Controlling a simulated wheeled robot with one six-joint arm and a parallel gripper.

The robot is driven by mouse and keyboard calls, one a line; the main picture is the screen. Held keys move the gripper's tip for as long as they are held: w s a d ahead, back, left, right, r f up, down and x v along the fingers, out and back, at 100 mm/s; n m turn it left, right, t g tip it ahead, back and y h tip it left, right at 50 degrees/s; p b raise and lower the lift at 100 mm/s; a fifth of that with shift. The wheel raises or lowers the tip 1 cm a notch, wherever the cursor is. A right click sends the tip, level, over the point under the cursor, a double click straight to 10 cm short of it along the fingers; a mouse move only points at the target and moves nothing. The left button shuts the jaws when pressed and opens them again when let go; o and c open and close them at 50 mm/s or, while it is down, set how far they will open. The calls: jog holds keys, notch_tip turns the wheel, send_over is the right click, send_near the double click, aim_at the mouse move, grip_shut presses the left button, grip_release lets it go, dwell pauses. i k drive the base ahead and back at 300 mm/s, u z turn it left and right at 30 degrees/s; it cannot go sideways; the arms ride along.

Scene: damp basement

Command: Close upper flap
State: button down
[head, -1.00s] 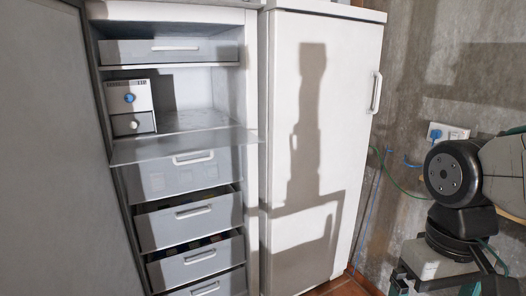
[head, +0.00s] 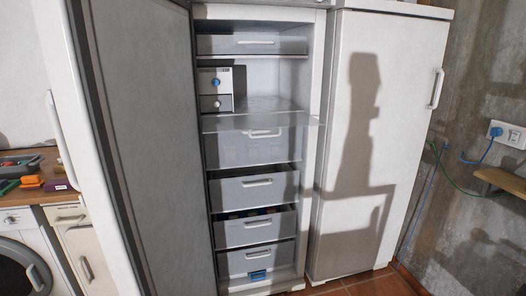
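In the head view an upright freezer stands open, its door (head: 140,150) swung out to the left. Near its top is a compartment with a grey front (head: 252,43) and a thin handle; it looks shut. Below it is an open space, and at that space's lower edge a clear flap (head: 262,122) lies folded down, sticking out level toward me. It is above a grey drawer (head: 230,148) with a white handle. My gripper is not in view.
A small white box with a blue knob (head: 214,88) stands in the open space. Several drawers (head: 256,190) lie below. A closed white cabinet (head: 385,140) stands at right, beside a wall socket (head: 508,135). A washing machine (head: 20,262) and cluttered worktop (head: 50,200) are at left.

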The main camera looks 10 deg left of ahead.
aim_at(209, 124)
jog(key=u, duration=0.45)
jog(key=i, duration=1.25)
jog(key=z, duration=0.55)
